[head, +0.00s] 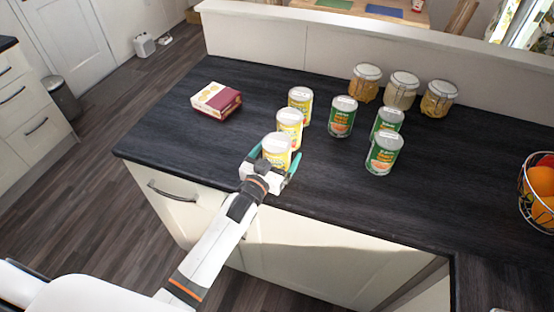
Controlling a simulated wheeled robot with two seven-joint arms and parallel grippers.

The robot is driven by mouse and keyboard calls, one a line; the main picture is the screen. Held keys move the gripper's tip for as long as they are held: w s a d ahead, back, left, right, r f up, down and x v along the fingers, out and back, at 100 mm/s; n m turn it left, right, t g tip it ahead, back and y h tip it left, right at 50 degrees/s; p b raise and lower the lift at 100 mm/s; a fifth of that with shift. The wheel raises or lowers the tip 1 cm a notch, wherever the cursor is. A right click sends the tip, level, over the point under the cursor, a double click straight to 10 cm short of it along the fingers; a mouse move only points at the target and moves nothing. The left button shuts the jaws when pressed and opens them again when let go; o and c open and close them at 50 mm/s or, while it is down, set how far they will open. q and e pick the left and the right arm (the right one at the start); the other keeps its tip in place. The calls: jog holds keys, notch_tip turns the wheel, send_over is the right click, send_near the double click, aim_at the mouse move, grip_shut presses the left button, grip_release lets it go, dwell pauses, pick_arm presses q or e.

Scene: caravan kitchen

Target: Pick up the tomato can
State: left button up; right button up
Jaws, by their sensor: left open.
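Several cans stand upright on the dark worktop (200,147). Three have yellow labels: a near one (276,148), a middle one (290,122) and a far one (300,100). Three have green labels with an orange-red picture: a near one (383,157), a middle one (388,121) and a far left one (342,120). The print is too small for me to tell which is the tomato can. My left gripper (275,161) is open at the front edge, its teal fingers on either side of the near yellow can. I cannot tell whether they touch it. My right gripper is not in view.
Glass jars (401,90) stand behind the green cans. A red and cream box (216,100) lies to the left. A wire basket of fruit (540,185) is at the right edge. A raised ledge (400,50) backs the worktop. The front right of the worktop is clear.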

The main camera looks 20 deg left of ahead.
pick_arm(q)
jog(key=shift+s+r, duration=0.1)
jog(key=shift+c, duration=0.8)
jog(key=c, duration=1.2)
jog(key=shift+r, duration=0.1)
